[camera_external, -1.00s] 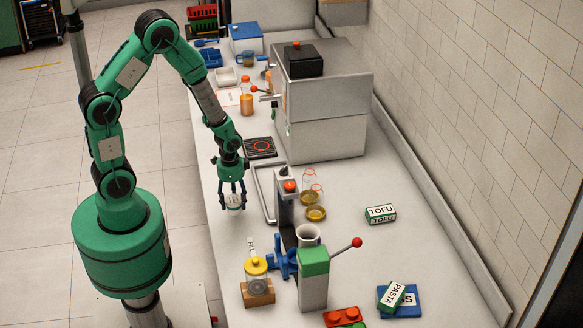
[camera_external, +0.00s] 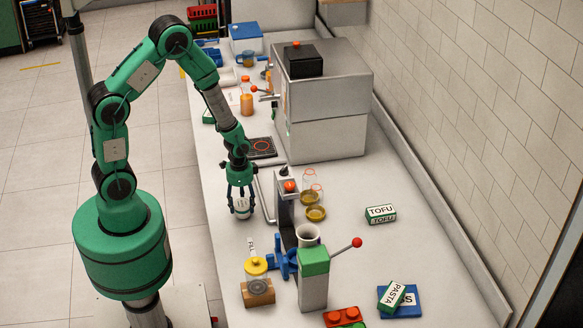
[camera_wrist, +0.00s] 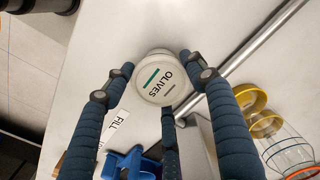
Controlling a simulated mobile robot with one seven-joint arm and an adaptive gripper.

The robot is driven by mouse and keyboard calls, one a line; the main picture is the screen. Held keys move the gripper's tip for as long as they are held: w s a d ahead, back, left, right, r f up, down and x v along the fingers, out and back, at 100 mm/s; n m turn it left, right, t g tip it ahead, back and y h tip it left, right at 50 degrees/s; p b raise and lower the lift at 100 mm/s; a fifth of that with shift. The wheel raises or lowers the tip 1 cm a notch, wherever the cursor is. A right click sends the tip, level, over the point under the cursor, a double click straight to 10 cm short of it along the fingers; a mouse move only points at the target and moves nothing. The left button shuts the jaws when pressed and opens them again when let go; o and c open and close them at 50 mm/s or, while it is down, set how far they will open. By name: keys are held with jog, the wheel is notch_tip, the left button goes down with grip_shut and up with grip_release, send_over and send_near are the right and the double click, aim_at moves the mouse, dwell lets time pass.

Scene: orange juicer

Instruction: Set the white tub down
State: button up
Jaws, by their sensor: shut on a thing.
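The white tub (camera_wrist: 160,84), lettered OLIVES with a green stripe, is between the fingers of my gripper (camera_wrist: 165,95) in the wrist view. In the external view the tub (camera_external: 242,208) shows below the palm, and my gripper (camera_external: 241,208) is shut on it with fingers pointing down. The tub is over the white counter (camera_external: 225,255), near its left edge. I cannot tell whether its underside touches the counter. The fingers hide part of its sides.
A metal bar (camera_wrist: 250,45) runs just right of the tub. A FILL label (camera_wrist: 118,126) lies nearby. Bare counter shows left of the tub.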

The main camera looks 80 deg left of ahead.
aim_at(242, 203)
jog(key=shift+f, duration=0.25)
jog(key=shift+f, duration=0.15)
jog(key=o, duration=1.3)
notch_tip(242, 203, up, 12)
jog(key=shift+r+p, duration=0.15)
jog(key=shift+p, duration=0.8)
